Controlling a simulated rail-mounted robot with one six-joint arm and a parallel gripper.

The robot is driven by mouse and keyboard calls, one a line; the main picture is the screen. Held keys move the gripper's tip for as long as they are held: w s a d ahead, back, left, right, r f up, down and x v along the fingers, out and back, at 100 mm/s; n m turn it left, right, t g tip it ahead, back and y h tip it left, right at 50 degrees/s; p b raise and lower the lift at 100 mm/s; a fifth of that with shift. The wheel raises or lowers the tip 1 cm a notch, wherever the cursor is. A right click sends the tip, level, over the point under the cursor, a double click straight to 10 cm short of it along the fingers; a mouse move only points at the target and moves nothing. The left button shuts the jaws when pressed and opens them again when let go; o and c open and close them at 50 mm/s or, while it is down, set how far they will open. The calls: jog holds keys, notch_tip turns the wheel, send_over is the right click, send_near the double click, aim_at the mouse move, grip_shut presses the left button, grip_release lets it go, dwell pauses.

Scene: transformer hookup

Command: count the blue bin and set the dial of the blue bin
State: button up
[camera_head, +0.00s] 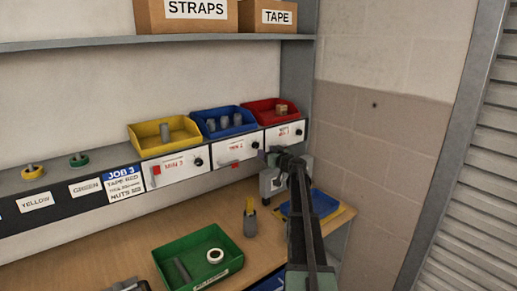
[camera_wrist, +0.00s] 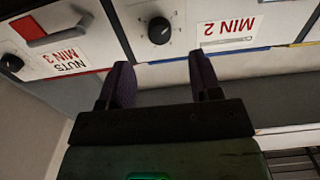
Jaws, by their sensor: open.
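The blue bin (camera_head: 222,133) stands on the ledge between the yellow and red bins. Three grey cylinders (camera_head: 224,122) show upright in it; its front wall may hide more. The panel below it has a MIN 2 label (camera_head: 236,146) and a black dial (camera_head: 256,145). In the wrist view, upside down, the dial (camera_wrist: 159,30) lies beyond the gap between my fingers, beside the MIN 2 label (camera_wrist: 230,33). Its mark is too small to read. My gripper (camera_wrist: 163,72) is open and empty, apart from the dial. In the head view my gripper (camera_head: 272,156) is near this panel.
The yellow bin (camera_head: 155,145) and red bin (camera_head: 283,119) flank it. The wrist view shows the neighbouring NUTS MIN 3 label (camera_wrist: 62,60) and a red lever (camera_wrist: 35,27).

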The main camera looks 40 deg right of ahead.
aim_at(257, 146)
jog(key=w, duration=0.6)
jog(key=shift+w+d, duration=0.1)
jog(key=shift+w, duration=0.25)
jog(key=shift+c, duration=0.4)
jog(key=c, duration=0.9)
jog(key=shift+o, duration=0.2)
